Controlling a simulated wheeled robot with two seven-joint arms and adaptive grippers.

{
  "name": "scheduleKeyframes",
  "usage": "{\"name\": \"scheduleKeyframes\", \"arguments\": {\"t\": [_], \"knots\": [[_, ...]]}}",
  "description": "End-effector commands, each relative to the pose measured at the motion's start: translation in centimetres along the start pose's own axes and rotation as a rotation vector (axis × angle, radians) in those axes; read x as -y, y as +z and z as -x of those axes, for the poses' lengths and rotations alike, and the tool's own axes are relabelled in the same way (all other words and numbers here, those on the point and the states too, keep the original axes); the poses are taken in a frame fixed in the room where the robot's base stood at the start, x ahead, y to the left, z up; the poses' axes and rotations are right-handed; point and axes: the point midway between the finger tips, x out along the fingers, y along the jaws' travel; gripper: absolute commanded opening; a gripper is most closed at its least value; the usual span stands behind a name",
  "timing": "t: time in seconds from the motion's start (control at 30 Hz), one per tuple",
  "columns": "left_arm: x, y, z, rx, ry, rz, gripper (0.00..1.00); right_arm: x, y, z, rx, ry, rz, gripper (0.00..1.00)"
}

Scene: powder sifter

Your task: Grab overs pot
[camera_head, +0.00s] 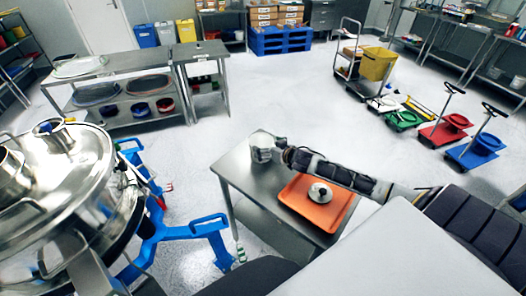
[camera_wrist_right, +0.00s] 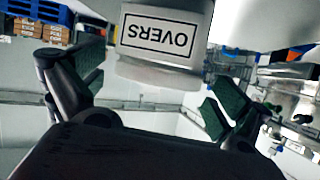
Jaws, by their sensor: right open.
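The overs pot (camera_head: 261,147) is a small pale pot at the back part of a small steel table (camera_head: 238,170). In the right wrist view the pot (camera_wrist_right: 160,42) shows upside down with a black-framed OVERS label facing me. My right gripper (camera_head: 283,149) reaches in from the right, right beside the pot. In the wrist view its two green-padded fingers (camera_wrist_right: 152,88) are spread open, one on each side of the lower part of the picture of the pot. I cannot tell whether either pad touches it. My left gripper is not in view.
An orange tray (camera_head: 328,215) with a round steel part (camera_head: 320,193) lies on the same table, under my right forearm. A large steel sifter (camera_head: 62,185) on a blue frame (camera_head: 190,231) stands at the left. Open floor lies behind the table.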

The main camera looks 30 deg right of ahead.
Motion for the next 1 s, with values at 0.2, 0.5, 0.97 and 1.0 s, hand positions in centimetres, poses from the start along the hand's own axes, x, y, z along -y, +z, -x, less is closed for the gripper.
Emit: {"name": "scheduleKeyframes", "arguments": {"t": [0.2, 0.5, 0.97, 1.0], "knots": [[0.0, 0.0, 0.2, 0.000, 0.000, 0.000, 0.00, 0.1, -0.1, -1.0, -0.001, 0.000, 0.000, 1.00], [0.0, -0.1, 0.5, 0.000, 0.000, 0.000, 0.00, 0.1, -0.2, -2.5, 0.000, 0.000, -0.001, 1.00], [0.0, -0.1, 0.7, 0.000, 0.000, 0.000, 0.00, 0.2, -0.1, -4.7, 0.001, 0.000, 0.000, 1.00], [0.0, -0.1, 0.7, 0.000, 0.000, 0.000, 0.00, 0.2, -0.1, -4.7, 0.001, 0.000, 0.000, 1.00]]}}
